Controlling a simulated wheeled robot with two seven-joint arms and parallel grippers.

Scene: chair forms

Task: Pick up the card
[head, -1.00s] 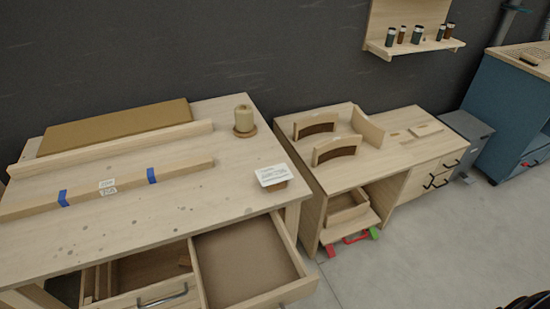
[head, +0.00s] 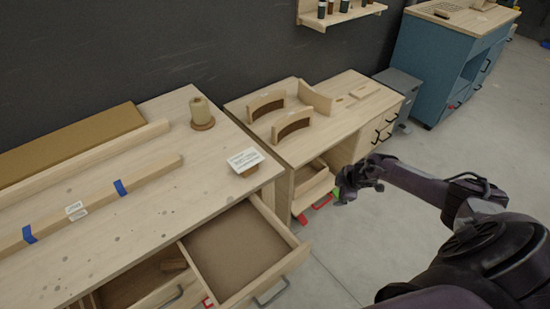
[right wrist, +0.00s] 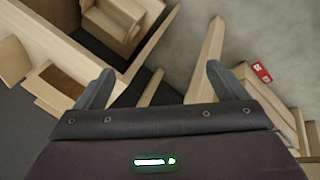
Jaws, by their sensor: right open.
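A white card (head: 244,158) with printed lines leans on a small wooden holder (head: 249,171) near the right edge of the light wooden workbench (head: 150,223) in the head view. My right gripper (head: 352,187) is out over the floor, to the right of the card and apart from it, near the second bench's open drawer. In the right wrist view the same gripper (right wrist: 152,84) is open, with nothing between its two fingers. The card cannot be made out in the right wrist view. My left gripper is not in view.
An open, empty drawer (head: 240,248) juts from the workbench below the card. A wooden spool (head: 201,113) and a long taped beam (head: 95,208) lie on the bench. A second bench (head: 333,125) holds curved wooden pieces. A blue cabinet (head: 425,65) stands behind.

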